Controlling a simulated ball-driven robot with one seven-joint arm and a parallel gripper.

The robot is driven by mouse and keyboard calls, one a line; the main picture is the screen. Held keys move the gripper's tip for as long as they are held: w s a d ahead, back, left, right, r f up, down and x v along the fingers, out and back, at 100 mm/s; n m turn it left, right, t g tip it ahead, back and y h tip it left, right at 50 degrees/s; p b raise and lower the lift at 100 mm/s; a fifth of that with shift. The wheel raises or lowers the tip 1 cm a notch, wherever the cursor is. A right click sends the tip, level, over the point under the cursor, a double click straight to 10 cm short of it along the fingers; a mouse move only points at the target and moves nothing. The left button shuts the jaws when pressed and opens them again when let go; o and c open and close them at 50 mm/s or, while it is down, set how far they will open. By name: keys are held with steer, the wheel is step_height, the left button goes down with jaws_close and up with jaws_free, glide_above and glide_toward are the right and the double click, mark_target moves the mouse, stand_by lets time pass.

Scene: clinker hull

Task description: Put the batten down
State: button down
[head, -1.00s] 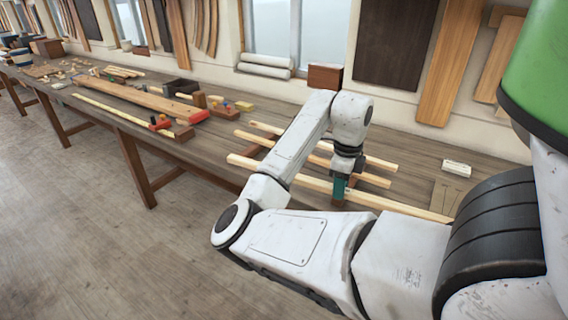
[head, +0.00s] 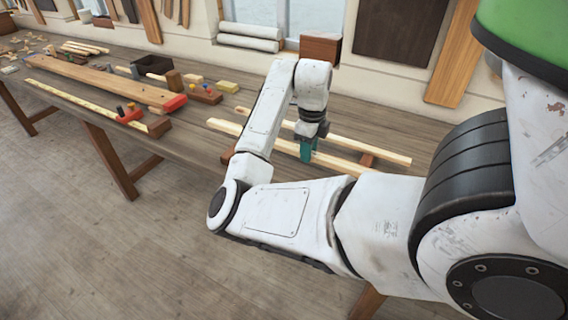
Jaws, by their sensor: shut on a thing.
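My gripper (head: 307,150), with teal fingers, points down over the bench and is shut on the nearer pale batten (head: 258,139). The batten runs slantwise from the left towards the right, where my forearm hides part of its near side. Another pale batten (head: 350,143) lies roughly parallel, just behind it. Brown bearers show below the battens, one at the right (head: 367,159) and one at the left (head: 228,155). I cannot tell whether the held batten touches the bearers.
The wooden bench (head: 420,135) runs along the wall. To the left lie a long plank (head: 95,80), a yellow strip (head: 75,97), a brown block (head: 159,127) and red-ended tools. A reddish box (head: 320,47) and white rolls (head: 250,36) stand at the back.

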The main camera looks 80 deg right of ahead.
steer(key=shift+w+d+f+p, duration=0.15)
steer(key=shift+w+d+f, duration=0.5)
steer(key=shift+w+f, duration=0.85)
steer(key=shift+w+d+f+p, duration=0.15)
steer(key=shift+w+d+f, duration=0.65)
steer(key=shift+f, duration=1.25)
steer(key=shift+w+d+f+p, duration=0.15)
steer(key=shift+w+d+f, duration=0.35)
steer(key=shift+w+f, duration=1.05)
steer(key=shift+s+f, duration=0.2)
steer(key=shift+f, duration=0.05)
steer(key=c, duration=0.8)
jaws_free()
steer(key=shift+c, duration=0.2)
steer(key=shift+r+b, duration=0.85)
steer(key=shift+r, duration=5.25)
